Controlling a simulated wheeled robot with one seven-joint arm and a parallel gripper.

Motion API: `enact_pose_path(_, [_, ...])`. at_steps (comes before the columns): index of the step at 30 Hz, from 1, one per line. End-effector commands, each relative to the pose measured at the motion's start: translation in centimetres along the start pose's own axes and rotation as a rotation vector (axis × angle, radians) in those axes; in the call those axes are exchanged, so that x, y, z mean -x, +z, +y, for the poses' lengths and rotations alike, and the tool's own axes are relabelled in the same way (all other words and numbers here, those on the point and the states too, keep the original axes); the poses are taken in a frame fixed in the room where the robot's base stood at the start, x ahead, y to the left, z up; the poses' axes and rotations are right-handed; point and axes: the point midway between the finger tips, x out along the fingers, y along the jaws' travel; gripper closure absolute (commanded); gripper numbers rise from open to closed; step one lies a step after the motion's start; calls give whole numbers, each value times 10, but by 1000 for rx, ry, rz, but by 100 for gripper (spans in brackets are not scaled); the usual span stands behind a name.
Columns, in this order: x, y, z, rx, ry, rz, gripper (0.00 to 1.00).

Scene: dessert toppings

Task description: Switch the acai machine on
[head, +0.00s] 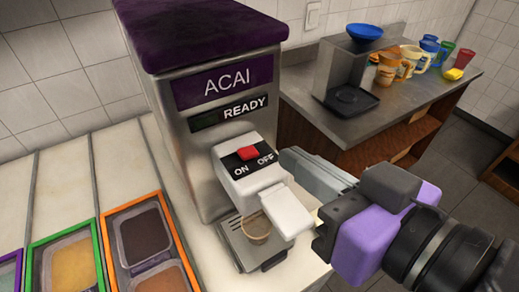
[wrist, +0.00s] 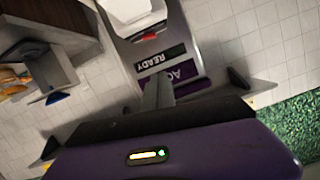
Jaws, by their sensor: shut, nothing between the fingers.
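The acai machine (head: 180,140) is a steel box with a purple top, an ACAI label and a READY panel (head: 230,111). On its white front part sits a red switch (head: 248,153) on a black plate, above and between the words ON and OFF; its setting is not clear. My gripper (head: 287,160) is shut and empty, just right of the switch, apparently close to OFF; contact cannot be told. In the wrist view, the machine appears upside down, with the red switch (wrist: 148,37) partly visible beyond my gripper (wrist: 158,82).
A white lever (head: 287,212) juts out below the switch, over a small cup (head: 257,228) on the drip tray. Topping bins with an orange frame (head: 112,265) and green frame stand left. A second counter (head: 385,115) at back right holds a dispenser and several cups.

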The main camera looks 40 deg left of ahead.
Motion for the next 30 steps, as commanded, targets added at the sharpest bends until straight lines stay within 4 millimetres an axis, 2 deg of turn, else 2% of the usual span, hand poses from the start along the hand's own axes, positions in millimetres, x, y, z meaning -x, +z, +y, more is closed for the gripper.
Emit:
enact_pose_path(7, [-1,0,0,-1,1,1,100])
enact_pose_path(11, [-11,0,0,-2,-2,0,100])
enact_pose_path(26, [-103,-1,-1,-1,-1,0,100])
enact_pose_path(30, [-106,21,0,-3,2,-1,100])
